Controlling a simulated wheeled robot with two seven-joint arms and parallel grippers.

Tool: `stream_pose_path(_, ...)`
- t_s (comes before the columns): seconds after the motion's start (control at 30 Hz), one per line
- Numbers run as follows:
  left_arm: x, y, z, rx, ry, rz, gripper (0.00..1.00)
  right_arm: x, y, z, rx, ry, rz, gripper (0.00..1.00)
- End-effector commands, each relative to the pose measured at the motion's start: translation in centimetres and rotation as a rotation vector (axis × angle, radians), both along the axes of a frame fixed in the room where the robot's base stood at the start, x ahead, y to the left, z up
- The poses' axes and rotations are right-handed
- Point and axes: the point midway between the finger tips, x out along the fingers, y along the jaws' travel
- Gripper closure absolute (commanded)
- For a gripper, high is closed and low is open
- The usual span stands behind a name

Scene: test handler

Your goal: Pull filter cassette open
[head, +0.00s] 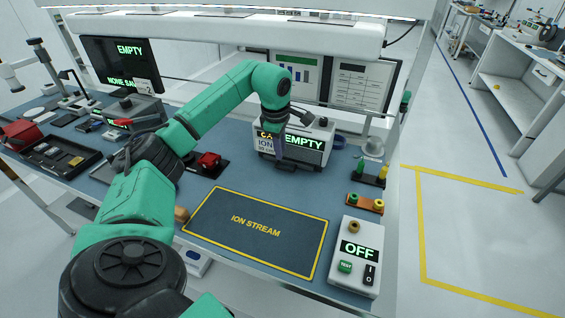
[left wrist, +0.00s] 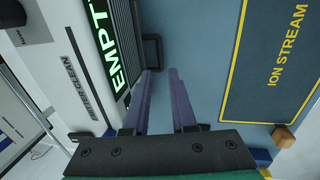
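The white ionizer box (head: 318,128) with a green EMPTY display stands at the back of the blue bench, partly hidden by my left arm. In the left wrist view its side (left wrist: 62,62) carries a FILTER CLEAN label, and a dark ribbed panel borders the display. A dark loop handle (left wrist: 160,40), seemingly the filter cassette's, sticks out beside that panel. My left gripper (head: 279,153) is in front of the box. In the left wrist view its two purple fingers (left wrist: 161,73) are apart with nothing between them. Their tips point at the handle; I cannot tell whether they touch it. My right gripper is out of view.
A yellow-bordered ION STREAM mat (head: 240,252) lies in front of the box. A white control box (head: 357,262) reading OFF stands at the right edge. A dark tray (head: 52,158) lies far left.

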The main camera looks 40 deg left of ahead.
Motion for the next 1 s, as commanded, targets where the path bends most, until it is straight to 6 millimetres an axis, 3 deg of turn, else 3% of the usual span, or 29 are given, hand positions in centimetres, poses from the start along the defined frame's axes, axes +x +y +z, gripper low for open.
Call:
stream_pose_path(0.2,0.9,0.2,-5.0,-0.002,0.004,-0.001,0.75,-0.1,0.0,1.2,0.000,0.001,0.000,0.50)
stream_pose_path(0.33,1.2,0.4,-6.5,-0.002,0.002,0.000,0.75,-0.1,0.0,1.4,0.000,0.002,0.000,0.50)
stream_pose_path(0.6,1.3,0.4,-6.9,0.000,0.000,-0.001,0.75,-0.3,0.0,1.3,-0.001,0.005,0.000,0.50)
stream_pose_path(0.67,1.3,0.4,-6.9,0.000,0.000,-0.001,0.98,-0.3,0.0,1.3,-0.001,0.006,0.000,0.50)
stream_pose_path(0.7,1.3,0.4,-6.9,0.000,0.000,-0.001,1.00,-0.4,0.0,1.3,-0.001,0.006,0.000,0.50)
stream_pose_path(1.0,1.3,0.4,-6.9,0.000,0.000,-0.001,1.00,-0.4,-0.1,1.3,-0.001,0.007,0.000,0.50)
